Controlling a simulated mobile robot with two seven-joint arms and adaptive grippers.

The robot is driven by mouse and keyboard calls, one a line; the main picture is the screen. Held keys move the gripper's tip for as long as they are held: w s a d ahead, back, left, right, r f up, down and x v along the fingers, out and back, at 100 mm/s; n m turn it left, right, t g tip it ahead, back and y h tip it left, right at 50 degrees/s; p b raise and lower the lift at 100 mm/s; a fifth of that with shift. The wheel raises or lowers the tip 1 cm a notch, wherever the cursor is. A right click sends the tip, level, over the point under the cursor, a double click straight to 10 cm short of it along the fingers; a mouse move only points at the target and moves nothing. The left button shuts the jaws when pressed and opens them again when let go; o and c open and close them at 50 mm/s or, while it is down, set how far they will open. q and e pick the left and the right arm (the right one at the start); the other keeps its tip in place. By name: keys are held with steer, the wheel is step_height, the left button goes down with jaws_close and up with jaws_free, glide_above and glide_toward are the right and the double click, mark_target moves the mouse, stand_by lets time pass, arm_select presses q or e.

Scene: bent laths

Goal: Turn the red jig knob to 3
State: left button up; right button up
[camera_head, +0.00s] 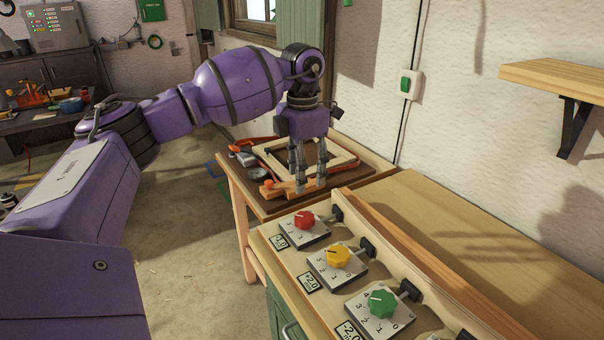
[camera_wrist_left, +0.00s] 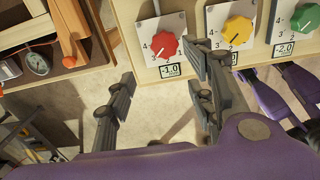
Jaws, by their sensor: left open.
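The red jig knob (camera_head: 304,220) sits on a pale numbered plate at the far end of a row of knobs. It also shows in the left wrist view (camera_wrist_left: 165,45), with its small display (camera_wrist_left: 169,71) reading -1.0 below it. Which number the knob points at is too small to tell. My left gripper (camera_head: 310,184) is open and empty, pointing down, and appears beyond the red knob in the head view. In the wrist view its fingers (camera_wrist_left: 160,70) are spread, and the knob shows beyond and between their tips, not gripped.
A yellow knob (camera_head: 338,256) and a green knob (camera_head: 381,303) follow on the same jig (camera_head: 425,263), each with a dark clamp behind. A wooden frame, an orange-brown wooden piece (camera_head: 283,189) and a round gauge (camera_wrist_left: 37,63) lie on the bench beyond. A wall shelf (camera_head: 555,75) juts out at right.

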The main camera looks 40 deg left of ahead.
arm_select(q)
steer(key=m+b, duration=0.1)
steer(key=b, duration=0.1)
glide_above(303, 215)
step_height(303, 215, down, 5)
steer(key=shift+d+r, duration=0.1)
steer(key=shift+f, duration=0.45)
step_height(303, 215, down, 6)
steer(key=shift+p, duration=0.4)
steer(key=shift+f, duration=0.1)
arm_select(e)
steer(key=shift+s+f, duration=0.25)
steer(key=shift+f, duration=0.4)
